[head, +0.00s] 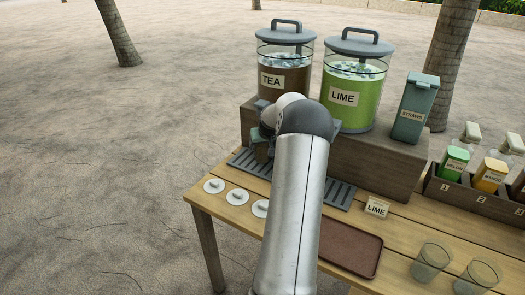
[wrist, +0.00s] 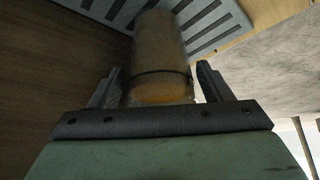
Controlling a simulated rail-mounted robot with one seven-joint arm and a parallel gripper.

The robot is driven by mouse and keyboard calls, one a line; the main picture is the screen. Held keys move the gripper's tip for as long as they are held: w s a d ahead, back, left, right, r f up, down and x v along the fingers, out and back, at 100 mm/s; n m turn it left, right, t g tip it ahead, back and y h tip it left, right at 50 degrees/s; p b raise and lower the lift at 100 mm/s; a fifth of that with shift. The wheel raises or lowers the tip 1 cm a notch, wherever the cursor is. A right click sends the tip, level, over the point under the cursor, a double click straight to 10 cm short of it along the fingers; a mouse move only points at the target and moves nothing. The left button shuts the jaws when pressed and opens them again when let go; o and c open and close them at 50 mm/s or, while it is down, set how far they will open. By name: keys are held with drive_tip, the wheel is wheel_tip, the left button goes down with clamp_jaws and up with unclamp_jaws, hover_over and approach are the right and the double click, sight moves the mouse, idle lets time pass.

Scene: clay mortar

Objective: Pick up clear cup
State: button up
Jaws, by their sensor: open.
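In the wrist view, a see-through cup (wrist: 160,45) with brownish contents stands between the two fingers of my gripper (wrist: 159,68). The fingers are open on either side of it, and I cannot tell whether either one touches it. In the head view, my gripper (head: 262,134) is in front of the tea dispenser's stand, above the slatted drip tray (head: 338,193), mostly hidden by my arm. Two empty clear cups, one on the left (head: 431,262) and one on the right (head: 478,277), stand at the table's lower right, well away from the gripper.
Tea (head: 285,75) and lime (head: 352,90) dispensers and a straw box (head: 412,108) stand on a wooden riser (head: 375,158). Three white discs (head: 237,196) lie along the left. A brown tray (head: 350,248) and a lime sign (head: 377,207) are right of my arm. A bottle rack (head: 470,197) is at far right.

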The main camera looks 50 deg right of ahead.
drive_tip(key=shift+x, duration=0.9)
drive_tip(key=c, duration=1)
drive_tip(key=shift+r, duration=0.1)
drive_tip(key=shift+c, duration=0.4)
drive_tip(key=shift+w, duration=0.1)
